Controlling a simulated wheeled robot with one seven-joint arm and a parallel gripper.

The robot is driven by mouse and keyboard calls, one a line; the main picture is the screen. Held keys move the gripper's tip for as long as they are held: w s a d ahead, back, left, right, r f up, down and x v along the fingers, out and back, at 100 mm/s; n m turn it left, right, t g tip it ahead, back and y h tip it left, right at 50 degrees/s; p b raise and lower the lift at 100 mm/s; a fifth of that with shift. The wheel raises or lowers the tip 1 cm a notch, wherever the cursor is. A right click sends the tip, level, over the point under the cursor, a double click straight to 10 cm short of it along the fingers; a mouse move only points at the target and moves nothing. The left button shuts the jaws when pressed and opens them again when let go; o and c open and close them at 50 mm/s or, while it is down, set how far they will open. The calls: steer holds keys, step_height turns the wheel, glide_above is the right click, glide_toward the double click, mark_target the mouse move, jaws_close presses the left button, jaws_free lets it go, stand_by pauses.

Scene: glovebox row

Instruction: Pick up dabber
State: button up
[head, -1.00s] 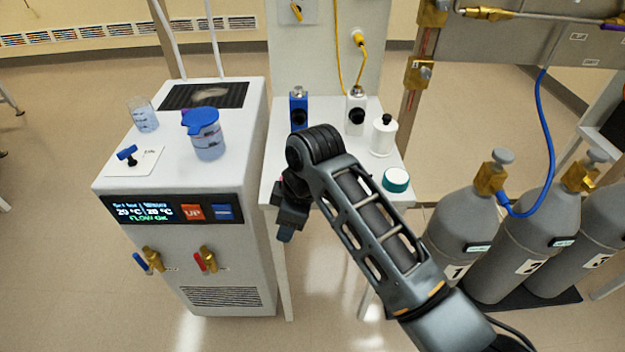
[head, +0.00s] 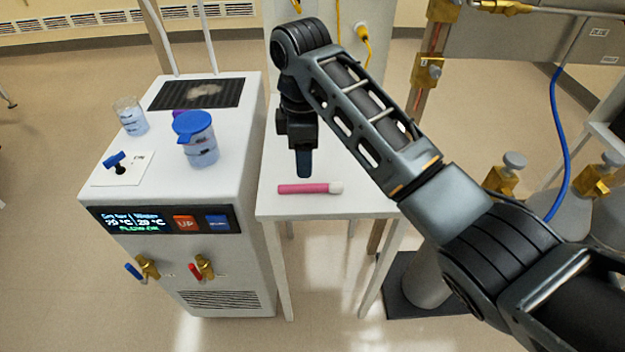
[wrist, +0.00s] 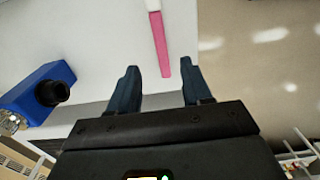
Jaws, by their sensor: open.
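The dabber, a pink stick with a white tip (head: 310,188), lies on the small white table (head: 280,208) near its front edge. It also shows in the wrist view (wrist: 161,45), its pink end pointing toward my gripper. My gripper (head: 304,168) is above the table, just behind the dabber in the head view. In the wrist view my gripper (wrist: 160,76) is open and empty, and the dabber's pink end appears between the two fingertips. I cannot tell the height between them.
The white chiller (head: 130,190) stands left of the table, with a blue-lidded jug (head: 198,145) on top. Gas cylinders (head: 575,220) stand at right.

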mark_target(303, 185)
steer(key=f, duration=0.3)
steer(key=f+p, duration=0.1)
steer(key=f, duration=0.3)
steer(key=shift+s+a+f, duration=0.1)
steer(key=shift+a, duration=0.1)
steer(key=shift+c, duration=0.5)
jaws_close()
